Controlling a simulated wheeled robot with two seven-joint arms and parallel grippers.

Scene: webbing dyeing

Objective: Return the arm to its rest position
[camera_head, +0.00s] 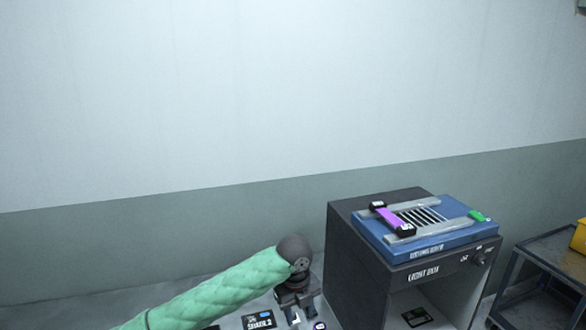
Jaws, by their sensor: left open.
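My left arm comes in from the lower left in a green quilted sleeve and ends in a dark wrist. My left gripper (298,318) points down at the bottom of the picture, just left of the dark light box. Its jaws are open, and no held object shows between them. The fingertips are close to the lower edge, so what lies right below them is hard to see. My right gripper does not show.
A dark light box (348,250) stands right of the gripper. On it lies a blue tray (457,243) with a striped strip and a purple-and-black piece (388,217). A label reading SHAKER 2 (259,321) shows below the arm. A metal cart (540,248) stands at right.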

